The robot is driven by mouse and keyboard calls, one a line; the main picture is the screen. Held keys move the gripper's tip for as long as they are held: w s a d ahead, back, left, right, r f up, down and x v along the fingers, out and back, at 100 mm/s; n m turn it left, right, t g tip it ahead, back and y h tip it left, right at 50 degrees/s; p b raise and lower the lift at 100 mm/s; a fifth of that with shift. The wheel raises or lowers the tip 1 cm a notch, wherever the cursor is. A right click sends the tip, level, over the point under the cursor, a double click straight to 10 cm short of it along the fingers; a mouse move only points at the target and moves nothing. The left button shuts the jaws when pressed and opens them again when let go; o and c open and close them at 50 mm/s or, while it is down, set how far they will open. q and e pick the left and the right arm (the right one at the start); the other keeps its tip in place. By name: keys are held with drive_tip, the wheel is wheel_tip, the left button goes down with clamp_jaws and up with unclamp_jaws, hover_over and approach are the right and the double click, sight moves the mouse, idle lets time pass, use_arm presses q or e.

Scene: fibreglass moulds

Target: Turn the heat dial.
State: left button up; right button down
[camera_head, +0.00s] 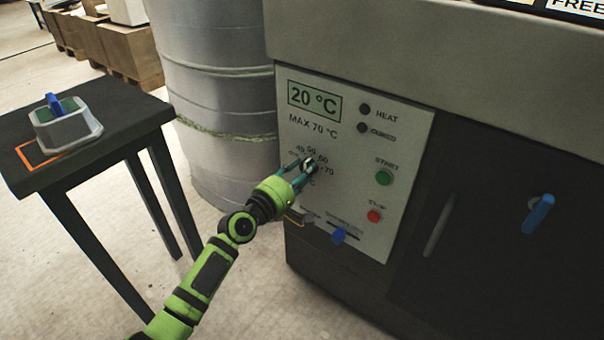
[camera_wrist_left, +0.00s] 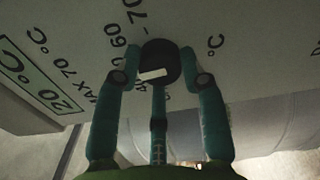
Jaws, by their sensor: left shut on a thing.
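The heat dial (camera_wrist_left: 160,62) is a round black knob with a white pointer mark, on the white control panel (camera_head: 404,128). In the head view the dial (camera_head: 309,165) sits among printed temperatures, partly hidden by my gripper. My left gripper (camera_head: 300,172) is shut on the dial. In the left wrist view its teal fingers (camera_wrist_left: 165,78) stand on either side of the knob, with a third finger below. The display (camera_head: 314,99) reads 20 °C, with MAX 70 °C printed under it. My right gripper is not in view.
A dark table (camera_head: 100,150) with a grey box (camera_head: 66,128) stands left. A large grey drum (camera_head: 215,90) stands behind.

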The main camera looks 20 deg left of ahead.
use_arm(q)
drive_tip(key=shift+r+m, duration=0.15)
drive_tip(key=shift+m, duration=0.25)
drive_tip(key=o, duration=1.2)
drive_tip(key=shift+c, duration=0.2)
drive_tip(key=v, duration=1.2)
